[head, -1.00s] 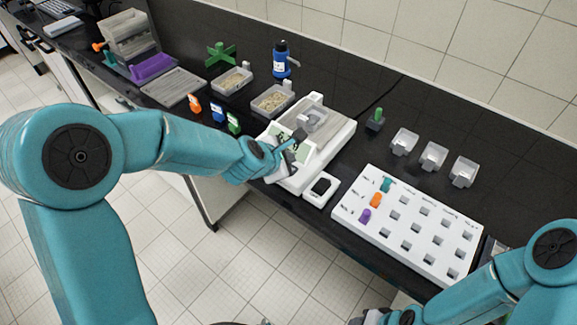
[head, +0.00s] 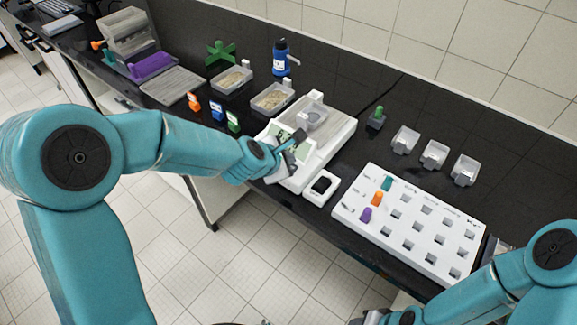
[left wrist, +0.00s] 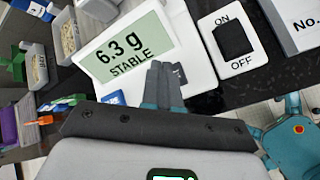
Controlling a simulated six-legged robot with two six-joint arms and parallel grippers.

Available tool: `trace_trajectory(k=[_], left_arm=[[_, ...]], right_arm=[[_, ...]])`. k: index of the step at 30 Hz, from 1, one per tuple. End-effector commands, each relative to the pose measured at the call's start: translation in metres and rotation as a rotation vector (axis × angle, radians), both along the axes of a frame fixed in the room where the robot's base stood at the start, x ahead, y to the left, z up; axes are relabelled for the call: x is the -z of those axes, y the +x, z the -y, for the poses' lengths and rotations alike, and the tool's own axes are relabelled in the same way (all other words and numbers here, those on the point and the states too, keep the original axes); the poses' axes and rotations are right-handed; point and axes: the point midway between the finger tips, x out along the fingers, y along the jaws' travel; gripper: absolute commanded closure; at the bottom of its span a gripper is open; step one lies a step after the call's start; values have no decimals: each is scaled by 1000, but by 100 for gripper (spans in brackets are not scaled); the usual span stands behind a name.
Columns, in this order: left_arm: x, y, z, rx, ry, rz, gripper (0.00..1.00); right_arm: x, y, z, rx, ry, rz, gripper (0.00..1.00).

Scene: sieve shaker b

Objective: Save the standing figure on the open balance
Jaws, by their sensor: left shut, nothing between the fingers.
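The balance (head: 335,140) is white, with a clear container (head: 311,116) on its pan. Its green display (left wrist: 125,55) reads "6.3 g STABLE" in the left wrist view. My left gripper (head: 302,135) is shut and empty, in front of the balance beside the display. In the left wrist view its fingertips (left wrist: 162,68) are over the balance front, next to a dark key (left wrist: 179,74) that they partly hide. I cannot tell whether they touch it. My right gripper (head: 372,318) is at the bottom edge of the head view, mostly cut off.
A white ON/OFF switch box (head: 321,187) sits at the balance's front right. A white numbered board (head: 400,250) with coloured pegs is right of it. Sample trays (head: 271,99), small coloured tags (head: 233,121) and a blue bottle (head: 281,60) stand left and behind. Clear cups (head: 434,154) stand at right.

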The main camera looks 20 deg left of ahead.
Motion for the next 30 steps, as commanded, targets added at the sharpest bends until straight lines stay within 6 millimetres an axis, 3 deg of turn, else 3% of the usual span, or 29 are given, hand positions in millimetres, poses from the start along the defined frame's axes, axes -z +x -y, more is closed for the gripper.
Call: trace_trajectory(k=[30], left_arm=[[7,0,0,-1,-1,0,100]], right_arm=[[8,0,0,0,0,0,57]])
